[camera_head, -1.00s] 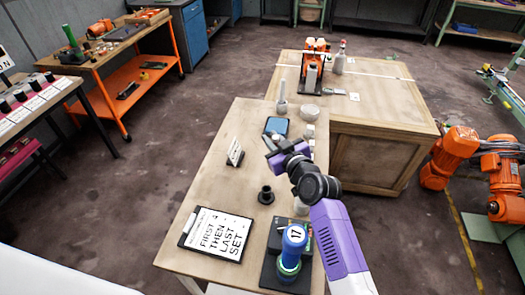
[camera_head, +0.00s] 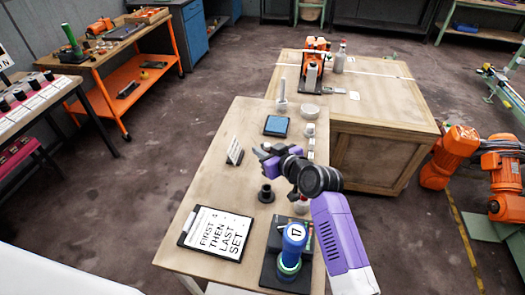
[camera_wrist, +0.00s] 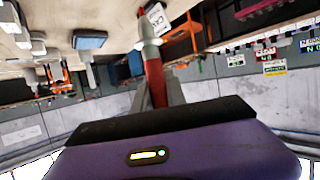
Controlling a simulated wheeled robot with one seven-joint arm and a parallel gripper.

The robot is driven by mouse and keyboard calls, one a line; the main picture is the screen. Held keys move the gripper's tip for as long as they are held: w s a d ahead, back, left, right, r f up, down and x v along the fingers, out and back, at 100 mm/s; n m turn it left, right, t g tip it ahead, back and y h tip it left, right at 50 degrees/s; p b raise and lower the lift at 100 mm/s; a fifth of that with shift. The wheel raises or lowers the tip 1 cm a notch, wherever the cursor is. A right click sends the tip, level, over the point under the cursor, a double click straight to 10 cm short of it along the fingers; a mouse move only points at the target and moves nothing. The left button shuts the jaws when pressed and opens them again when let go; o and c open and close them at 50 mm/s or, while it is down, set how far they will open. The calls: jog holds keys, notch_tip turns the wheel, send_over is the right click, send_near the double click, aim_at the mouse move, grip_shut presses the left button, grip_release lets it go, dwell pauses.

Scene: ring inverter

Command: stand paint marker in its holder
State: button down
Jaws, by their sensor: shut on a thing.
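The paint marker (camera_wrist: 153,75), with a red body and a pale grey upper part, is between my fingers in the wrist view. My gripper (camera_wrist: 155,95) is shut on it. In the head view my gripper (camera_head: 264,154) is above the table, behind the black flanged cup (camera_head: 266,194), which looks like the holder. The cup stands upright on the table, apart from the gripper. In the head view the marker is mostly hidden by the gripper, and its exact tilt cannot be told.
A small standing card (camera_head: 235,152) is just left of my gripper. A blue pad (camera_head: 276,126), a white cup with a stick (camera_head: 282,98) and white round pieces (camera_head: 308,112) lie behind. A clipboard (camera_head: 216,233) and a blue-green device (camera_head: 291,248) are in front.

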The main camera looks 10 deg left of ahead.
jog(key=shift+f+b, duration=5.25)
jog(key=shift+f, duration=0.05)
jog(key=shift+f+b, duration=0.2)
jog(key=shift+b, duration=0.1)
jog(key=c, duration=1.3)
grip_release()
jog(key=shift+v, duration=3.9)
